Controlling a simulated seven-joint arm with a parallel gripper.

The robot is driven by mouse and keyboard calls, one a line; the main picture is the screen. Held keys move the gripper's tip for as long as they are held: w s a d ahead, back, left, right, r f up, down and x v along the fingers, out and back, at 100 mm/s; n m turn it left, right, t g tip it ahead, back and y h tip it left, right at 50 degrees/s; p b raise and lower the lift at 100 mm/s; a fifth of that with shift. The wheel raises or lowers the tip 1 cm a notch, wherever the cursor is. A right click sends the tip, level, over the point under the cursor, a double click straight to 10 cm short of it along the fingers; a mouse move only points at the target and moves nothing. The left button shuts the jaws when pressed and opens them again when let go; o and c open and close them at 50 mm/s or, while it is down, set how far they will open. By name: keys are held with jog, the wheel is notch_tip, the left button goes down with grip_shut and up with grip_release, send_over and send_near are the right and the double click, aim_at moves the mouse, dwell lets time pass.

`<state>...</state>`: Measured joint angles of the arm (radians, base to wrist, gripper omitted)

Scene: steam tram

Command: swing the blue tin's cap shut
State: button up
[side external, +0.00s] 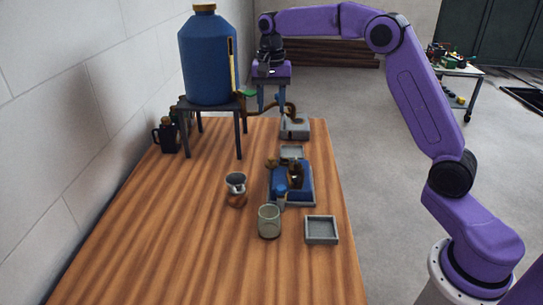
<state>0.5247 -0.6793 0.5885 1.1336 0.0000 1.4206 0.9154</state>
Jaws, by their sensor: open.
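A small blue object (281,189), which may be the blue tin, stands at the near left corner of the blue tram (307,180). It is too small to make out a cap or whether one is open. A large blue tank (205,62) with a gold-coloured top stands on a dark stand at the back left.
A grey block (294,129) and a small grey tray (291,152) lie behind the tram. A metal jar (236,187), a glass (268,222) and another grey tray (321,230) stand nearer. The table's left front is clear.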

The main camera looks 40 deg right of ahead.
aim_at(272, 159)
notch_tip(272, 159, down, 17)
jog(key=shift+w+d+f, duration=0.1)
jog(key=shift+d+f, duration=0.05)
jog(key=shift+f, duration=0.05)
dwell(0.5)
grip_shut()
